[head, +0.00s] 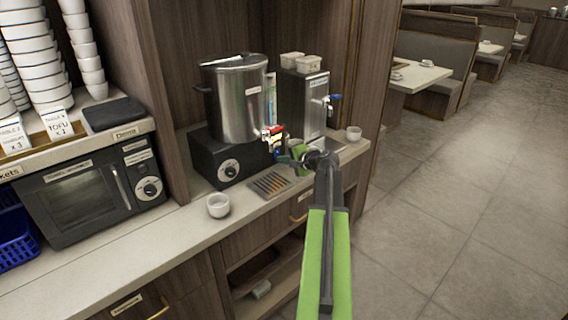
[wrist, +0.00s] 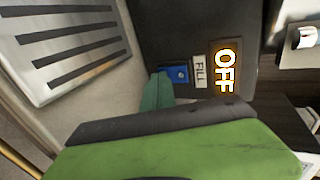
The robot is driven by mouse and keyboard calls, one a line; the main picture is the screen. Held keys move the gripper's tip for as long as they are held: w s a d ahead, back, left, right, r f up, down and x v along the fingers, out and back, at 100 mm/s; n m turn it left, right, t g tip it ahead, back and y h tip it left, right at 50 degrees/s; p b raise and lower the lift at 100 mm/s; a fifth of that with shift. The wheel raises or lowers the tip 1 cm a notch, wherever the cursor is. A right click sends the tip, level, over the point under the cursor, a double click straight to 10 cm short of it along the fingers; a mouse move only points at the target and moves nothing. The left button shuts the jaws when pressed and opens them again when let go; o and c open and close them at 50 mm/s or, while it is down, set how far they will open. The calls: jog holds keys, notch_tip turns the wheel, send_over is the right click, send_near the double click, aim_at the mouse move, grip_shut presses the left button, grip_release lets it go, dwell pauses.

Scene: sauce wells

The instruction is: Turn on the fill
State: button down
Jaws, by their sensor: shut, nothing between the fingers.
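In the wrist view, a small blue fill switch (wrist: 180,74) sits on a dark panel (wrist: 190,30), beside a white label (wrist: 199,72) reading FILL. Bright letters reading OFF (wrist: 227,70) show on the other side of the label. My gripper (wrist: 158,92) is shut and empty, its green tip close to the blue switch; I cannot tell whether it touches. The switch is not clear there.
A steel dispenser (head: 303,103) stands behind.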

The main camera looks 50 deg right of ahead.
jog(key=shift+w+a, duration=0.15)
dwell(0.3)
jog(key=shift+r+p, duration=0.75)
jog(key=shift+r, duration=0.1)
jog(key=shift+s+f, duration=0.15)
jog(key=shift+s, duration=0.2)
jog(key=s+r+p, duration=0.1)
jog(key=s, duration=1.2)
jog(key=shift+s+a+r, duration=0.2)
jog(key=shift+a, duration=0.1)
